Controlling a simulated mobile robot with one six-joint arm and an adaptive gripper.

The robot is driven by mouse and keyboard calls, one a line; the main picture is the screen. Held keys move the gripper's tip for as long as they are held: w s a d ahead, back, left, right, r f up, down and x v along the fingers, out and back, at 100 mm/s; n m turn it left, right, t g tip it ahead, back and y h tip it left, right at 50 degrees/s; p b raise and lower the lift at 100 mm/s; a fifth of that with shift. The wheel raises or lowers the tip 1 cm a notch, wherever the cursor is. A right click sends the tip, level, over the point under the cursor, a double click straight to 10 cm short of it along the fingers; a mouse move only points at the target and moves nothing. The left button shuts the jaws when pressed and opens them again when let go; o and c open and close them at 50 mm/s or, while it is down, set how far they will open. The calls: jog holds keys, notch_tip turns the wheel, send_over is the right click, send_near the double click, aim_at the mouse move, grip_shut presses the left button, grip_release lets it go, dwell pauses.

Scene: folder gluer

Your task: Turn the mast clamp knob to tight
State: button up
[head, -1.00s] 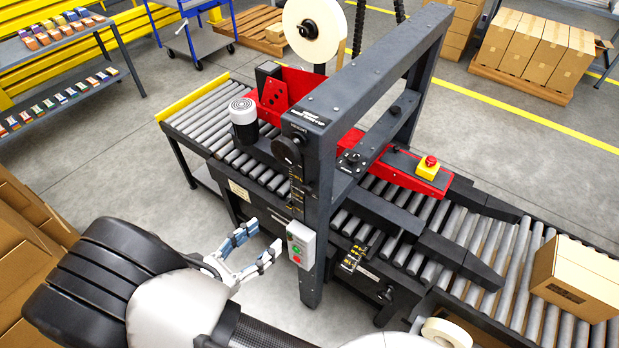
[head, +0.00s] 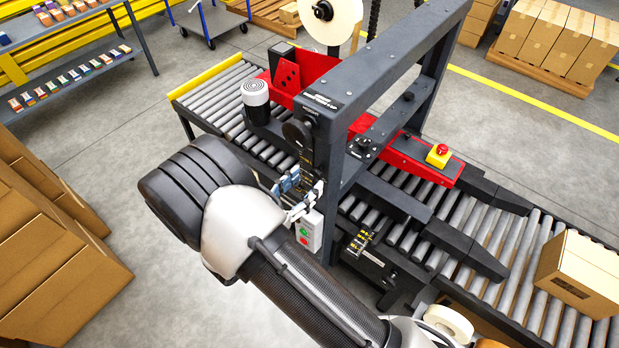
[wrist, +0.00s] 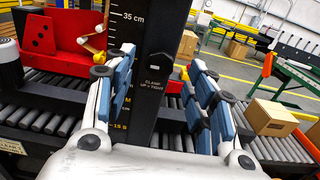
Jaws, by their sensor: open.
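The grey mast (head: 338,165) of the machine carries a round black knob (head: 297,132) on its near left face, above a printed scale. In the wrist view, the dark mast face (wrist: 140,100) shows the scale and a "CLAMP UP = TIGHT" label (wrist: 158,84). A small dark fitting (wrist: 158,60) sits just above that label; I cannot tell its turn position. My gripper (head: 300,190) is open and empty, below the round knob in the head view. In the wrist view, its blue-padded fingers (wrist: 163,72) stand either side of the label, apart from each other.
A control box (head: 309,231) with green and red buttons is just below my gripper. The roller conveyor (head: 220,98) runs behind the mast, with a carton (head: 582,272) at right. Stacked cartons (head: 60,265) stand at left. A red emergency-stop button (head: 440,150) sits on the red beam.

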aim_at(318, 172)
jog(key=shift+x, duration=1.4)
jog(key=shift+c, duration=0.2)
jog(key=c, duration=1)
